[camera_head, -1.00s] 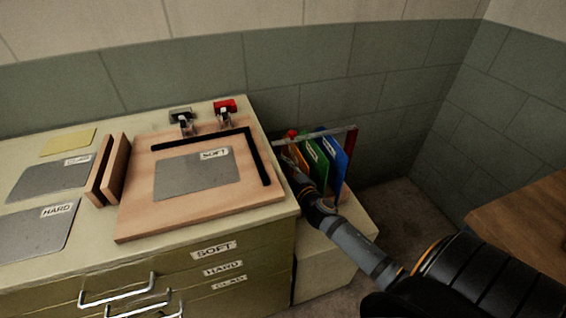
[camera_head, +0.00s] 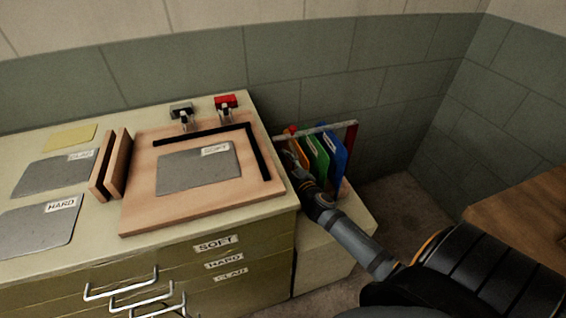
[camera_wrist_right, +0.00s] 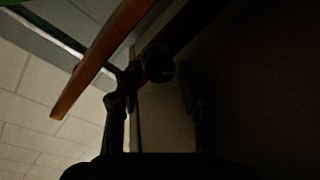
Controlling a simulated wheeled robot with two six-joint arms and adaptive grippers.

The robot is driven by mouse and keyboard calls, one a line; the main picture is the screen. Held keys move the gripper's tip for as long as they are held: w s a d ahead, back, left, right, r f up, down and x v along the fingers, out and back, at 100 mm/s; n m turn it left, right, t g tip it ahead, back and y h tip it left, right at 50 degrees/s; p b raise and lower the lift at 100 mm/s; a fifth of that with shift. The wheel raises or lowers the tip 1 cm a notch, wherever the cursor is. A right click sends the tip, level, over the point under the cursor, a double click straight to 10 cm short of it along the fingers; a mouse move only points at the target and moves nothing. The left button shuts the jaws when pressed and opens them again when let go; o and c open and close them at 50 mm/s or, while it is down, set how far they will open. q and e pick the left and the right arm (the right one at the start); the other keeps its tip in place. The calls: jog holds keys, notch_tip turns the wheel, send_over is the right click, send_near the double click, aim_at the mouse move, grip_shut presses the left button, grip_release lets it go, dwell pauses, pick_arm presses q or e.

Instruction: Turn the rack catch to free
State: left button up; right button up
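The rack (camera_head: 352,138) stands on a low pale cabinet right of the bench and holds orange, green and blue folders under a top bar. A small red knob (camera_head: 292,129), which looks like the rack catch, sits near the bar's left end. My right gripper (camera_head: 291,158) is at the rack's left front, just below the knob; its tips are hard to make out there. In the dark right wrist view, its two fingers (camera_wrist_right: 156,104) are apart, with a dark round knob (camera_wrist_right: 159,63) just beyond the gap between them. Contact cannot be told. My left gripper is not in view.
The bench holds a wooden board (camera_head: 140,212) with a grey SOFT sheet (camera_head: 195,172), black strips and two clamps, one with a red top (camera_head: 226,101). More grey sheets lie left. A brown table (camera_head: 530,215) is at right. Floor between is clear.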

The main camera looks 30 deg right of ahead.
jog(key=s+a+r, duration=0.1)
jog(key=s, duration=1.1)
jog(key=shift+r, duration=0.15)
